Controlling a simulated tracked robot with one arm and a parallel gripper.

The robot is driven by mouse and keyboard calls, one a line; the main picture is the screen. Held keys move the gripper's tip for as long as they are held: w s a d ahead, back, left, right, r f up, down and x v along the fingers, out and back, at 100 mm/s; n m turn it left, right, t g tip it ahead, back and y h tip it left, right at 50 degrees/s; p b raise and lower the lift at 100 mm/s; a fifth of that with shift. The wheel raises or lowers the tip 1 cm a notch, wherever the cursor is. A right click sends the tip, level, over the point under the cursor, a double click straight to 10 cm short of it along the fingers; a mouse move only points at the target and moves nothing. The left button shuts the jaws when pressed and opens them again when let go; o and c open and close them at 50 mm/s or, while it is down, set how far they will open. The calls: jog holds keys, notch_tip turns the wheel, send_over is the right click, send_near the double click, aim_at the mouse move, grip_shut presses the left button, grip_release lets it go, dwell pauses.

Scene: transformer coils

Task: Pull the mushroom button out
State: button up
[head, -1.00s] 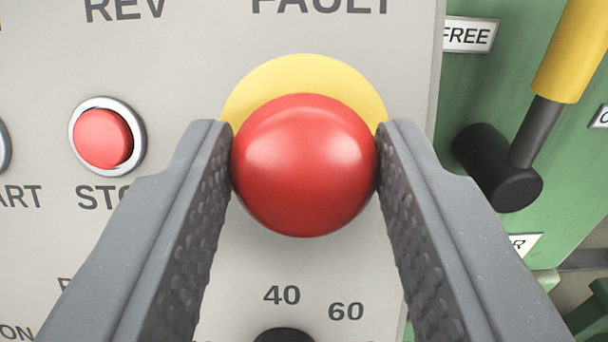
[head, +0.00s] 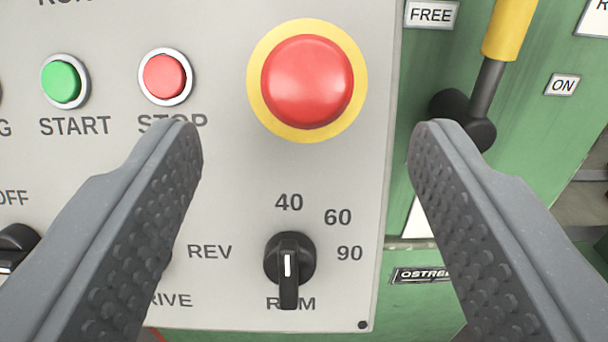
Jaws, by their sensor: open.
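The red mushroom button (head: 307,82) sits on a yellow round plate (head: 258,108) at the upper right of the grey control panel (head: 235,180). Its whole face is visible, with the yellow ring showing all around it. My gripper (head: 306,135) is open wide and empty. Its two dark grey, studded fingers stand left and right, with tips lower in the picture than the button and a wide gap on both sides. Neither finger touches the button.
A green START button (head: 61,82) and a red STOP button (head: 165,76) are left of the mushroom button. A black RPM knob (head: 289,260) is below it. A yellow-handled lever (head: 509,28) stands on the green machine body at right, near my right finger.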

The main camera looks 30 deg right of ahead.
jog(key=v, duration=0.8)
jog(key=shift+a, duration=0.1)
jog(key=w+a+r+n+t+y, duration=0.1)
jog(key=a+r+y, duration=0.4)
jog(key=r, duration=0.5)
jog(key=w+a+r+n+y, duration=0.2)
jog(key=a+r+y, duration=0.1)
jog(key=a+r, duration=0.55)
jog(key=s+a+r+n+y, duration=0.1)
jog(key=s+r+n+y, duration=0.1)
jog(key=s+r, duration=1.6)
notch_tip(320, 180, up, 4)
jog(key=shift+f+n+g, duration=0.25)
jog(key=shift+n+g, duration=0.05)
jog(key=shift+n, duration=0.6)
jog(key=shift+a, duration=0.1)
